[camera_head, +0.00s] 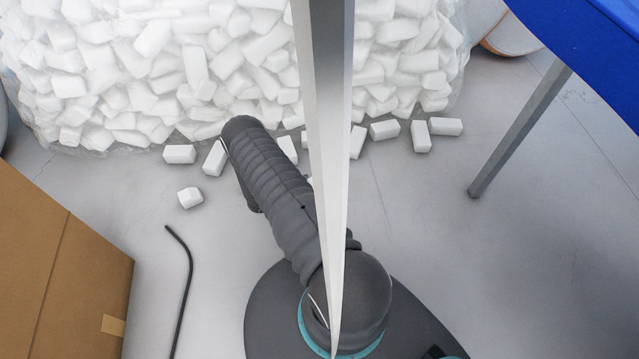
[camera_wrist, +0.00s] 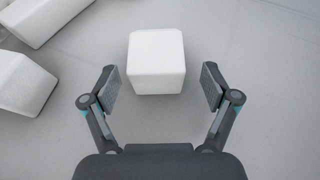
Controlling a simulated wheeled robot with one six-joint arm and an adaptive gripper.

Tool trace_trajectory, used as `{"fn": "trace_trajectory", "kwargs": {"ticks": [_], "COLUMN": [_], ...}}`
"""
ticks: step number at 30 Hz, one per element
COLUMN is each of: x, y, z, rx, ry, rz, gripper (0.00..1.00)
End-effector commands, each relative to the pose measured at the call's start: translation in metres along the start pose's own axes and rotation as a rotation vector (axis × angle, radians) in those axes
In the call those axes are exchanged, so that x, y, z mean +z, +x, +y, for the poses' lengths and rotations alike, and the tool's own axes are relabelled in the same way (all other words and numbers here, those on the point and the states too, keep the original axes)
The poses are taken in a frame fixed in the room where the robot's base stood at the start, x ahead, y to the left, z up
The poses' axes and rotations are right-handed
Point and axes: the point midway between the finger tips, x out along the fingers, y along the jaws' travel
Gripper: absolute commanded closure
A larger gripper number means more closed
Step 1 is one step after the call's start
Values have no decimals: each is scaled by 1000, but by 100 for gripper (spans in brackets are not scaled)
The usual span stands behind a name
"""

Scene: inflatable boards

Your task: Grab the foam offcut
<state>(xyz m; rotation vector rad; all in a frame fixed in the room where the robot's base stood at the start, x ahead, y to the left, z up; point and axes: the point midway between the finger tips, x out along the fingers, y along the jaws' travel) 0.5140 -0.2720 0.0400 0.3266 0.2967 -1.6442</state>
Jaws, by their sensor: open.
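A white foam block (camera_wrist: 156,62) with rounded edges lies on the grey floor, ahead of and roughly between my gripper's fingers in the wrist view. My gripper (camera_wrist: 158,88) is open and empty, with a finger on each side and a gap to the block on both sides. In the head view several similar white offcuts lie loose on the floor, one of them apart at the left (camera_head: 190,198). My gripper's fingers are hidden there behind my arm. I cannot tell for sure which of these offcuts the wrist view shows.
Other foam pieces (camera_wrist: 22,84) lie at the left of the wrist view. A large clear bag of white foam pieces (camera_head: 110,60) fills the back. A cardboard box (camera_head: 60,270) and a thin black rod (camera_head: 188,270) are at the left. A blue-topped table's leg (camera_head: 520,130) stands right.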

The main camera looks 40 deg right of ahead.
Motion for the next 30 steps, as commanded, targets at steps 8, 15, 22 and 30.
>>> {"fn": "trace_trajectory", "kwargs": {"ticks": [8, 15, 22, 30], "x": [0, 0, 0, 0], "y": [38, 45, 45, 45], "z": [2, 2, 2, 2], "rx": [-3, 0, 0, -1], "ry": [1, 0, 0, 0], "rz": [0, 0, 0, 0], "gripper": [14, 14, 56, 59]}}
